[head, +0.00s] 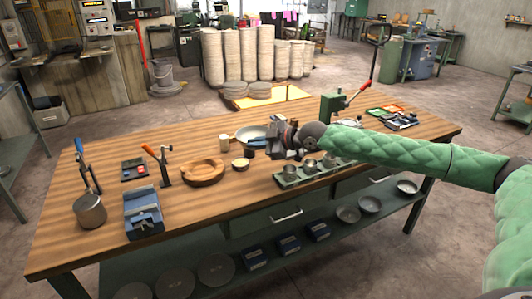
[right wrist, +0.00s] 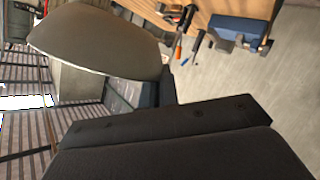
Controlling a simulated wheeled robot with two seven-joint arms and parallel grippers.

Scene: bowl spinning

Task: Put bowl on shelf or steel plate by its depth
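A grey bowl (head: 250,132) is at the middle of the wooden workbench, directly left of my right gripper (head: 268,145). In the right wrist view the bowl (right wrist: 95,42) looks large and close, beside the dark gripper parts. Whether the fingers are closed on its rim or only near it cannot be made out. The shelf under the bench (head: 310,262) carries small metal bowls (head: 370,204) at its right. Round grey metal plates (head: 215,269) lie at its left. My left gripper is not in view.
A metal tray with small cups (head: 290,181) stands just in front of the gripper. A round wooden piece (head: 203,173), a small wooden cup (head: 224,141) and a blue vise (head: 143,212) are to the left. Blue boxes (head: 289,244) occupy the middle of the lower shelf.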

